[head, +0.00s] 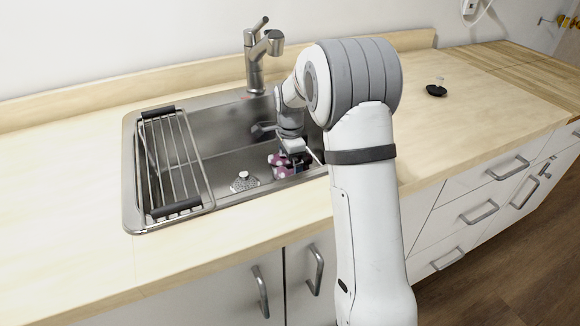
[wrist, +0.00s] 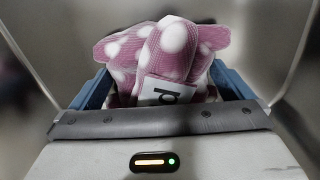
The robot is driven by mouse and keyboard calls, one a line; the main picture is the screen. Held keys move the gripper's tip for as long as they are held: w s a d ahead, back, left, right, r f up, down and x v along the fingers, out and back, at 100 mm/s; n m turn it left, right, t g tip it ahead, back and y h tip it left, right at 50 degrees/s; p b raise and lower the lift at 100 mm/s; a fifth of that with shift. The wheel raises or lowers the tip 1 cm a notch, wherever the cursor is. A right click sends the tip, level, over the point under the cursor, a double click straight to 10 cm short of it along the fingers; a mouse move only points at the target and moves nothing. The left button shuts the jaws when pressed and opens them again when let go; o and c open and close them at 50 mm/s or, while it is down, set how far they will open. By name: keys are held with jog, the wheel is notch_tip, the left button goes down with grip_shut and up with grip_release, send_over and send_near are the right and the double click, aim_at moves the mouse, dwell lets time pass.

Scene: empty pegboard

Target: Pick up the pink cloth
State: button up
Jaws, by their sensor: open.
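The pink cloth with white spots (wrist: 192,48) is bunched up in the wrist view, with a white tag bearing a dark letter. In the head view the pink cloth (head: 279,160) is a small patch in the right part of the sink basin (head: 215,165). My gripper (wrist: 161,72) is open, with a blue finger on each side of the cloth. The cloth hides parts of the fingers. In the head view my gripper (head: 293,166) is low in the sink at the cloth, partly hidden by my arm.
A metal rack with dark end grips (head: 172,165) lies across the sink's left side. A drain strainer (head: 244,182) sits on the basin floor. The faucet (head: 260,55) stands behind the sink. A small black object (head: 436,90) lies on the right counter. The left counter is clear.

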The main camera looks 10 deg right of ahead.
jog(key=shift+f, duration=0.1)
jog(key=shift+c, duration=0.3)
jog(key=c, duration=0.6)
jog(key=shift+r, duration=0.2)
